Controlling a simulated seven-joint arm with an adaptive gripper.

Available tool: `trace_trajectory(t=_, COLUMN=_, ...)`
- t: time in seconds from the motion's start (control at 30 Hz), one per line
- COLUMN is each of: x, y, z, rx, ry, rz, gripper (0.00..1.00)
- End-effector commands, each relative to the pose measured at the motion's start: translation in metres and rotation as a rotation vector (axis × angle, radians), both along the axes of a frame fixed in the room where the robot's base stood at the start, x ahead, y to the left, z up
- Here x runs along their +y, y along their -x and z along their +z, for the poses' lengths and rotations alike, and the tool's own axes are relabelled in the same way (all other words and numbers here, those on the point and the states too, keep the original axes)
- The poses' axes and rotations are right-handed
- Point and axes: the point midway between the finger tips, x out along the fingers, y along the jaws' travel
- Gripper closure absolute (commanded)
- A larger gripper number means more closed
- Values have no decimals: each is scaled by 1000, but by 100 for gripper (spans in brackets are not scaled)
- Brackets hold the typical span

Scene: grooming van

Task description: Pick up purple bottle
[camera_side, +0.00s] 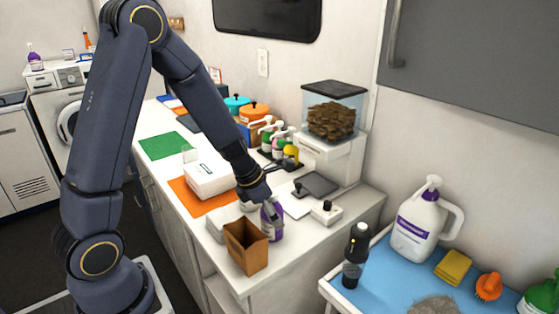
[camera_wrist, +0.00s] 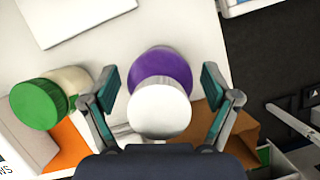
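The purple bottle (camera_side: 271,221) stands upright near the front end of the white counter in the side view, partly hidden by my gripper (camera_side: 256,193). In the wrist view the purple bottle (camera_wrist: 160,67) shows from above, with its round white cap in front. My gripper (camera_wrist: 162,84) is open there, one teal-padded finger on each side of the bottle. A gap shows between each pad and the bottle. Nothing is held.
A brown open box (camera_side: 246,247) stands close beside the bottle at the counter's edge. A green-capped container (camera_wrist: 38,104) is left of my fingers in the wrist view. A white box (camera_side: 209,180) and a small white device (camera_side: 326,212) are also on the counter.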

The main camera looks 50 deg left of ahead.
Motion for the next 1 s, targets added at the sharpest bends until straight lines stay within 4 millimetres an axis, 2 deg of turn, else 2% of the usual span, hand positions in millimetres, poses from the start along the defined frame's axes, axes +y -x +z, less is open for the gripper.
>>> trace_trajectory(t=0.07, x=0, y=0, z=0, rx=0, ry=0, rz=0, gripper=25)
trace_trajectory(t=0.63, x=0, y=0, z=0, rx=0, ry=1, rz=0, gripper=85)
trace_trajectory(t=0.87, x=0, y=0, z=1, rx=-1, ry=0, rz=-1, gripper=86)
trace_trajectory(t=1.0, x=-1, y=-1, z=11, rx=-5, ry=-2, rz=-5, gripper=86)
